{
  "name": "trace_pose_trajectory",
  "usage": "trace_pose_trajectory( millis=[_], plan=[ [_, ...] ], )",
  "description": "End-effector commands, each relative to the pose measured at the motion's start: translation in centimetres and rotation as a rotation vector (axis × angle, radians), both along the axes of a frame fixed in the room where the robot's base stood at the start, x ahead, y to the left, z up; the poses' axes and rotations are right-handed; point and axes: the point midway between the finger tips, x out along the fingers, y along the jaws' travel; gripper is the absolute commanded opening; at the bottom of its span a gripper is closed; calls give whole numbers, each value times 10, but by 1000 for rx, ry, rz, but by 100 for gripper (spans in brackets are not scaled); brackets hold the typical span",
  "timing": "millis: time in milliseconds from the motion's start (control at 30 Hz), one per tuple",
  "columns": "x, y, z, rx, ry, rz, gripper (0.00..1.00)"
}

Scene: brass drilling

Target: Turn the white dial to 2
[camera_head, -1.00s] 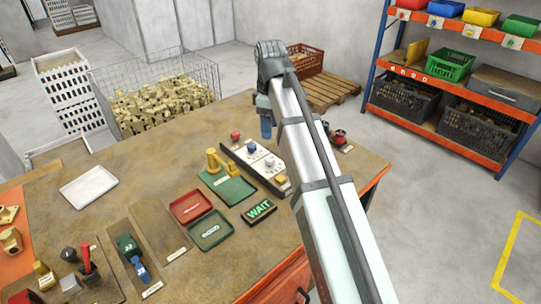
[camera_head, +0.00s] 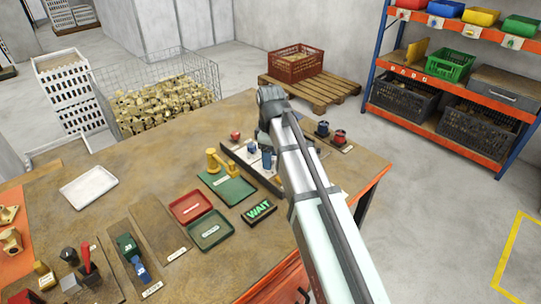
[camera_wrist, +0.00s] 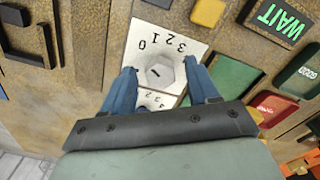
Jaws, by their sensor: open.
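The white dial (camera_wrist: 160,73) is a faceted knob on a white plate marked 0, 1, 2 and 3. A short dark mark shows on its top, but I cannot tell which number it points to. My gripper (camera_wrist: 160,74) is open, its two blue fingers on either side of the dial with gaps. I cannot tell how far the fingertips reach down beside it. In the head view my gripper (camera_head: 266,160) is over the control panel (camera_head: 238,158) and hides the white dial.
A red knob (camera_head: 235,134) and a blue knob (camera_head: 252,147) stand on the same panel. A yellow knob (camera_wrist: 208,12) is close by. The green WAIT sign (camera_head: 259,210), a green tray (camera_head: 235,190) and a yellow fixture (camera_head: 213,161) are in front of the panel.

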Motion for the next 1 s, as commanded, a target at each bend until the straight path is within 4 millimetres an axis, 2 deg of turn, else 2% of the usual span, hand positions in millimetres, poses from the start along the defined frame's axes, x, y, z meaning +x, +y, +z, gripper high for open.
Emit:
trace_pose_trajectory(
  millis=[267, 867, 1000],
  plan=[
    [0, 0, -1, 0, 0, 0, 60],
    [0, 0, -1, 0, 0, 0, 4],
    [0, 0, -1, 0, 0, -4, 4]
  ],
)
